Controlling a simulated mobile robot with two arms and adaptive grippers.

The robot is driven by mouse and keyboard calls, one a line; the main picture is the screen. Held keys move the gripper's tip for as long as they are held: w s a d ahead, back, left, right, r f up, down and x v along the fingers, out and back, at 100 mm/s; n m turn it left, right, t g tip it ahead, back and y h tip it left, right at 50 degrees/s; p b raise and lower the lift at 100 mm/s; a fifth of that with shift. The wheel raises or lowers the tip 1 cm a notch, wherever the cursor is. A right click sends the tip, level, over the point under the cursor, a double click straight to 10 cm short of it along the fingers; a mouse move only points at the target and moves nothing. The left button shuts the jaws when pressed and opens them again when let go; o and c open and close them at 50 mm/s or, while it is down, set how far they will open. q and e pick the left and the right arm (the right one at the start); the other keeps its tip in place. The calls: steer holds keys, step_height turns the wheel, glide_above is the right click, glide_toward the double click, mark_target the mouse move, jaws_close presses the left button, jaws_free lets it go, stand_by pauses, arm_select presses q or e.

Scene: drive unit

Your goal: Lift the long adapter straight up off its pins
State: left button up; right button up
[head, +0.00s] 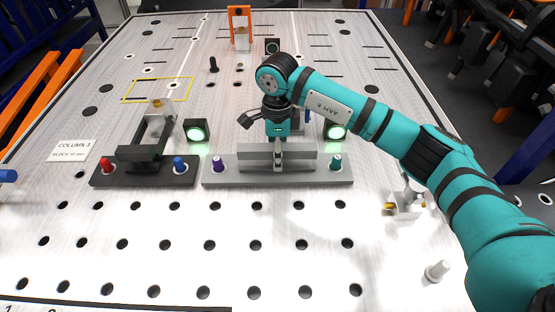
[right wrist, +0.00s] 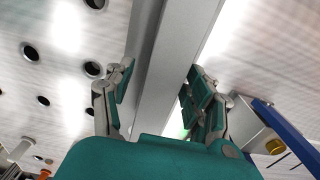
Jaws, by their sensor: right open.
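The long adapter (head: 235,173) is a light grey plate with a raised bar along its middle, in the centre of the head view. A purple-topped pin (head: 217,164) stands at its left end and a teal-topped pin (head: 335,162) at its right end. My right gripper (head: 279,152) reaches down over the middle of the bar and is open. In the right wrist view its fingers (right wrist: 160,92) are on either side of the grey bar (right wrist: 168,65), with gaps visible. The far finger is mostly hidden in the head view.
A black fixture (head: 122,177) with red and blue knobs stands just left of the adapter. Two green-lit blocks (head: 197,131) stand behind. A clear-looking fixture (head: 405,205) and a white peg (head: 437,271) are at right. The perforated table in front is free.

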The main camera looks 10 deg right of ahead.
steer(key=shift+f, duration=0.15)
jaws_close()
steer(key=shift+w, duration=0.15)
stand_by(0.4)
steer(key=shift+r, duration=0.25)
